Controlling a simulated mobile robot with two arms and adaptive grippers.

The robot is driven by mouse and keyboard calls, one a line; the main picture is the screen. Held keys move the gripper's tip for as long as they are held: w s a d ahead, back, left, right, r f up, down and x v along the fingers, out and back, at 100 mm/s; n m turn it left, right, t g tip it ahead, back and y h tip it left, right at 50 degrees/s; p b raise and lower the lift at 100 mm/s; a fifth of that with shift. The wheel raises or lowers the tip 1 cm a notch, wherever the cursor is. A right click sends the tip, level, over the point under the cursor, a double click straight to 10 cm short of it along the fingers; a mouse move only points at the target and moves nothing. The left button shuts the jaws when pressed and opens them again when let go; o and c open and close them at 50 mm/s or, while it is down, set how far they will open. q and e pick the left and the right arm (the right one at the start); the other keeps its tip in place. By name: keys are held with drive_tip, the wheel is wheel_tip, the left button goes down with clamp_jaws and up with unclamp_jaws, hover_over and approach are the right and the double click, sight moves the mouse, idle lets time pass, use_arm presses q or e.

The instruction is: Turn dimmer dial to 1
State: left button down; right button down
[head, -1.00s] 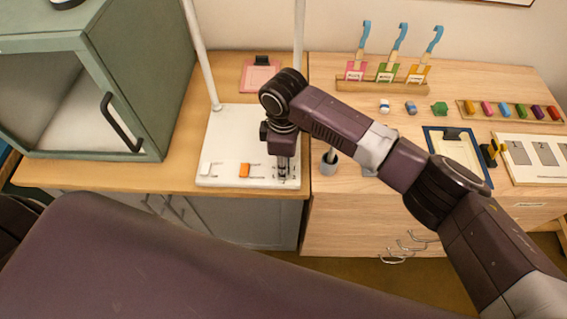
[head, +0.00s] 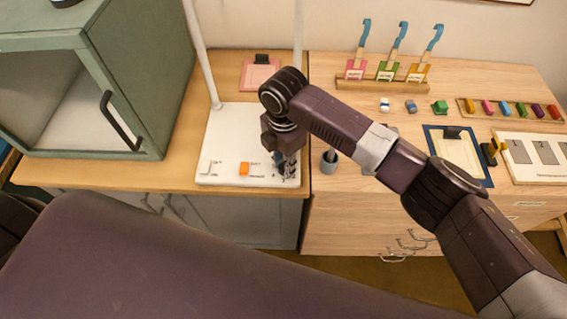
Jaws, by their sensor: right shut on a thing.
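The dimmer dial sits at the right front of the white stand base (head: 225,140), but my right gripper (head: 286,170) covers it. The right gripper points down there, shut on what appears to be the dial. A few scale marks show around the gripper; the dial's pointer and setting cannot be read. My left gripper is not in view.
Left of the dial on the same base are an orange switch (head: 244,169) and a white switch (head: 207,167). White poles rise from the base. A green cabinet (head: 120,80) stands at the left. A small grey cup (head: 329,162) stands just right of the base.

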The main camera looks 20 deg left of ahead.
drive_tip(key=shift+w+r+n, duration=0.15)
drive_tip(key=shift+n, duration=0.35)
drive_tip(key=c, duration=1.8)
unclamp_jaws()
drive_tip(key=shift+c, duration=0.2)
drive_tip(key=shift+o, duration=0.8)
drive_tip(key=shift+r, duration=0.2)
wheel_tip(320, 180, up, 12)
drive_tip(key=shift+f, duration=0.25)
